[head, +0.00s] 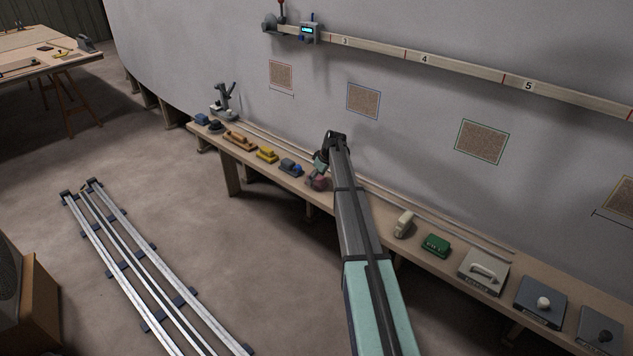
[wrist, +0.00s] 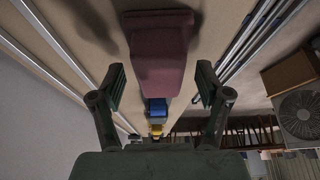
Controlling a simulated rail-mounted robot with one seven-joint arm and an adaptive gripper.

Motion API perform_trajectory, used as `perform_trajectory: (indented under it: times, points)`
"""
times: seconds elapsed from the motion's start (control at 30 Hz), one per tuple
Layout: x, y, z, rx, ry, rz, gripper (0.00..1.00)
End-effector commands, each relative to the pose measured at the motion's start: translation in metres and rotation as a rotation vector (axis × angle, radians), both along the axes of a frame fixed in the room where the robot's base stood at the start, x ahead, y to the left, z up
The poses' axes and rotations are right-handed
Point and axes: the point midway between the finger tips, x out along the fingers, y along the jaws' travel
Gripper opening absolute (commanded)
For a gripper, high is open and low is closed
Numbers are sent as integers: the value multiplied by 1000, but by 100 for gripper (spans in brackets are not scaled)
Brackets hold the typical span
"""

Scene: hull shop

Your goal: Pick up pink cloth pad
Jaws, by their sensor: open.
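The pink cloth pad (head: 318,183) is a dusky pink block on the long bench, near its middle in the head view. In the wrist view the pad (wrist: 158,52) fills the upper middle. My gripper (head: 320,164) is directly above or beside the pad in the head view, partly overlapping it. In the wrist view my gripper (wrist: 160,78) is open, with one finger on each side of the pad's near part. Clear gaps show between the pad and both fingers. Nothing is held.
A blue-topped tool (head: 290,167) and a yellow tool (head: 267,155) sit left of the pad. A cream tool (head: 404,224) and a green block (head: 436,244) sit to the right. The wall with sanded patches stands close behind the bench (head: 230,172). Floor rails (head: 150,270) lie in front.

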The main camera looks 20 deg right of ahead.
Motion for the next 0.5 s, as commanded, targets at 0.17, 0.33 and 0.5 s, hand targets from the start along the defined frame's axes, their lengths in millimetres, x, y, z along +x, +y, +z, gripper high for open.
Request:
perform_trajectory:
  times: [0.17, 0.33, 0.5]
  points:
    - [0, 0, 0, 0, 0, 0, 62]
    - [0, 0, 0, 0, 0, 0, 12]
    - [0, 0, 0, 0, 0, 0, 11]
